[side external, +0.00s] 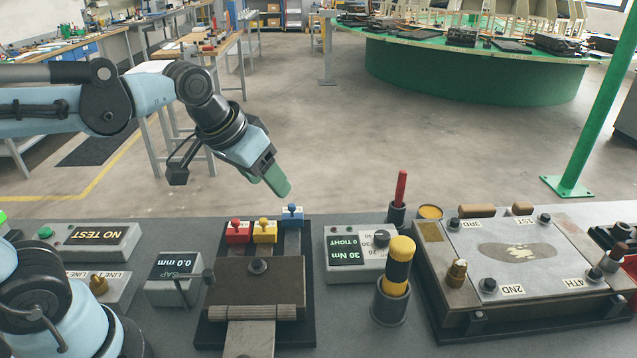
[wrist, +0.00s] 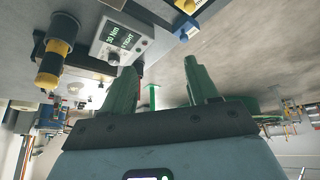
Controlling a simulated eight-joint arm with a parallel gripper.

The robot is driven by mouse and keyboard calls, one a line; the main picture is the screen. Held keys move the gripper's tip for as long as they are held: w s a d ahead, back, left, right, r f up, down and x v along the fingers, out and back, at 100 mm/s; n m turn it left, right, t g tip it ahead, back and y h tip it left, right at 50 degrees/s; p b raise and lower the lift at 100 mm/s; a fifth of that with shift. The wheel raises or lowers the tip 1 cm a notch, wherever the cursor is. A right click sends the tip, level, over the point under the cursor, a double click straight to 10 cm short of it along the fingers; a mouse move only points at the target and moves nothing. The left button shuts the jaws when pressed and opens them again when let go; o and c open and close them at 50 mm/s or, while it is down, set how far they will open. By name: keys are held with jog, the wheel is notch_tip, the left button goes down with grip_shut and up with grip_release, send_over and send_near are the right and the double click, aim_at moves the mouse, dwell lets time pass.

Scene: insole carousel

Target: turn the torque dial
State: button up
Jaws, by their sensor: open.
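The torque dial is a black knob (side external: 381,238) on a pale grey box (side external: 350,262) in the side external view. A dark display on the box reads "30 Nm" and "0 TIGHT", with numbers printed around the knob. The box also shows in the wrist view (wrist: 122,40), at upper left, beyond my fingers. My gripper (side external: 277,184) has green fingers and hangs in the air to the upper left of the dial box, touching nothing. In the wrist view my gripper (wrist: 158,75) has its two green fingers spread apart with nothing between them.
A yellow and black handled tool (side external: 398,268) stands in a dark cup right beside the dial box. A red-handled tool (side external: 401,188) stands behind it. Red, yellow and blue blocks (side external: 264,231) sit left of the box. A framed insole plate (side external: 510,255) lies at right.

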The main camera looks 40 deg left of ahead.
jog(key=w+d+r+g, duration=0.3)
jog(key=w+d, duration=0.3)
jog(key=w, duration=0.3)
jog(key=n+g, duration=0.2)
jog(key=g, duration=0.1)
send_near(383, 234)
notch_tip(383, 234, down, 9)
jog(key=shift+s+d+r, duration=0.1)
jog(key=shift+d, duration=0.05)
jog(key=c, duration=1)
jog(key=shift+c, duration=0.2)
